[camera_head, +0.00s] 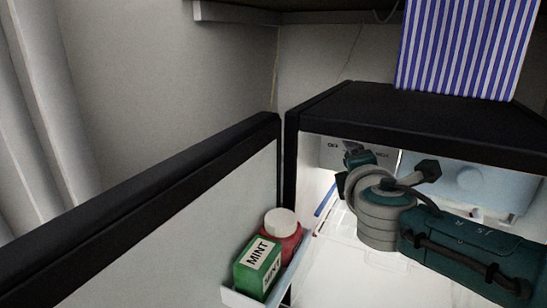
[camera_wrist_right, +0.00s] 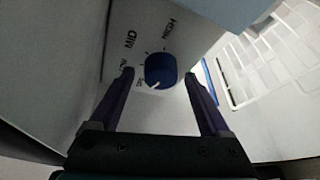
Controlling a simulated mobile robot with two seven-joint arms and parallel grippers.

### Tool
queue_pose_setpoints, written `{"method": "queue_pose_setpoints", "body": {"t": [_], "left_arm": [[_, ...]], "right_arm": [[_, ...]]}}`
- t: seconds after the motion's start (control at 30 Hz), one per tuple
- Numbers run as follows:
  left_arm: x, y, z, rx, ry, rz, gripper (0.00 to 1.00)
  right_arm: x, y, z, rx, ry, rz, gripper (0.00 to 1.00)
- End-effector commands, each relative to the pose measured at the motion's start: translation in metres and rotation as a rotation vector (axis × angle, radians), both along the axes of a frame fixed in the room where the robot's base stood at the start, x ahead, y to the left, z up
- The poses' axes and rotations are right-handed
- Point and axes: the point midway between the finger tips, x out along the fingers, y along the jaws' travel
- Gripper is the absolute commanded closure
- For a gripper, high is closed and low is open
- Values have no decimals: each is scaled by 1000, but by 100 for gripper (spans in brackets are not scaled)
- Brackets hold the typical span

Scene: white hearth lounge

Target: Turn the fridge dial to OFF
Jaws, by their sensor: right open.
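The fridge (camera_head: 415,120) stands open at the right of the head view, with its black-edged door (camera_head: 150,205) swung to the left. My right arm reaches inside, and its gripper is mostly hidden there by my wrist. The blue dial (camera_wrist_right: 160,68) shows in the right wrist view on a white panel (camera_wrist_right: 185,25) marked HIGH, MID, LOW and OFF. A small white mark lies at the dial's lower left edge, near the OFF lettering. My right gripper (camera_wrist_right: 159,74) is open, with one finger on either side of the dial; contact cannot be told. My left gripper is not in view.
A green MINT carton (camera_head: 257,267) and a red jar with a pale lid (camera_head: 281,238) stand in the door shelf. A blue-striped box (camera_head: 465,50) stands on the fridge. A white wire rack (camera_wrist_right: 275,60) is right of the panel.

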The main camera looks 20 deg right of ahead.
Motion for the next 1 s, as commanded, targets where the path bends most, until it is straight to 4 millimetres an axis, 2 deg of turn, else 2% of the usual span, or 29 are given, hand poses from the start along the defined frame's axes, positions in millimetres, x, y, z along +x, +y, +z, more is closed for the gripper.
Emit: {"method": "queue_pose_setpoints", "body": {"t": [0.17, 0.4, 0.6, 0.77, 1.0], "left_arm": [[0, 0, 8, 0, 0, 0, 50], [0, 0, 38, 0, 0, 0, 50], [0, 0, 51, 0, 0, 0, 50], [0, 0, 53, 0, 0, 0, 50], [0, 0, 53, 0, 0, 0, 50]], "right_arm": [[-7, 4, 4, 1, 1, 1, 19], [-47, 26, 15, 2, 3, 3, 19], [-76, 41, 18, 1, 2, 1, 19], [-85, 47, 18, 0, 0, 0, 19], [-86, 47, 18, 0, 0, 0, 19]]}}
